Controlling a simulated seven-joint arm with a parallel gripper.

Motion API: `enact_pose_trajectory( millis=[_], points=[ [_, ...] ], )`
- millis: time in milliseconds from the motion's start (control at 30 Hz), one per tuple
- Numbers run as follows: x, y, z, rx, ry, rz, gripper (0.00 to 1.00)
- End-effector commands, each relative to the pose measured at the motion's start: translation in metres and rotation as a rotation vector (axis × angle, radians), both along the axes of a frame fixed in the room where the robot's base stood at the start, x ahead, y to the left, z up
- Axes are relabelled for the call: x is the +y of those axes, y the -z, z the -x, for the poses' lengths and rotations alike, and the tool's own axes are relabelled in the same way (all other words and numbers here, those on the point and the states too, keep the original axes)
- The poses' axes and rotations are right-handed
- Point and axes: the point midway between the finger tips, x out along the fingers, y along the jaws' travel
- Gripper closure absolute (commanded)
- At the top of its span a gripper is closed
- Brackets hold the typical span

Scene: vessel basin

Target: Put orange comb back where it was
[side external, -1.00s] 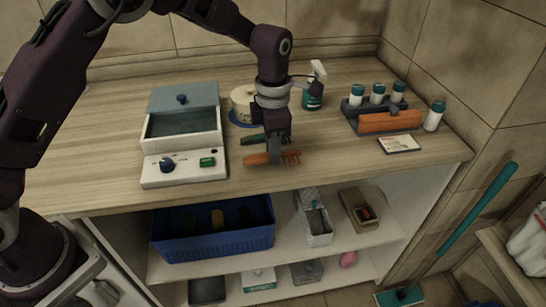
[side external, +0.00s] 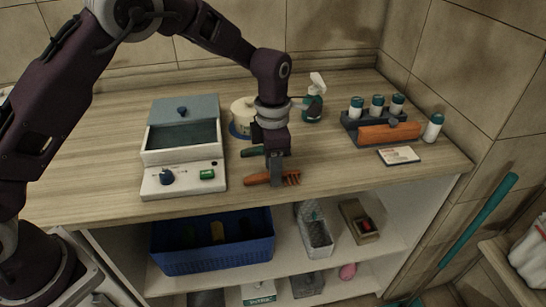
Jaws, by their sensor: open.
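The orange comb (side external: 257,179) lies near the counter's front edge, to the right of the white control box. Its handle points left and its teeth point right. My gripper (side external: 276,180) is open, pointing down over the middle of the comb, and a finger covers part of it. The comb appears to rest on the wood, though any small gap beneath is hard to see. A dark green comb-like item (side external: 251,152) lies just behind, partly hidden by my gripper.
The white box with a blue-lidded basin (side external: 184,179) stands left. A round white tub (side external: 241,108) and spray bottle (side external: 314,104) stand behind. A rack with jars and an orange bar (side external: 390,132), and a card (side external: 399,155), are right. A blue bin (side external: 212,258) sits on the shelf below.

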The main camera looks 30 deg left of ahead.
Motion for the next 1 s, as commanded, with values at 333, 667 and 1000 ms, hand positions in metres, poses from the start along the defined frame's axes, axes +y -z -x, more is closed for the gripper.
enact_pose_trajectory(
  millis=[333,667,1000],
  points=[
    [-0.001,-0.089,-0.001,-0.006,0.001,0.001,0.59],
    [0.000,-0.116,0.000,0.001,0.000,0.001,0.59],
    [0.047,-0.199,0.067,-0.142,0.563,0.053,0.59]
  ],
)
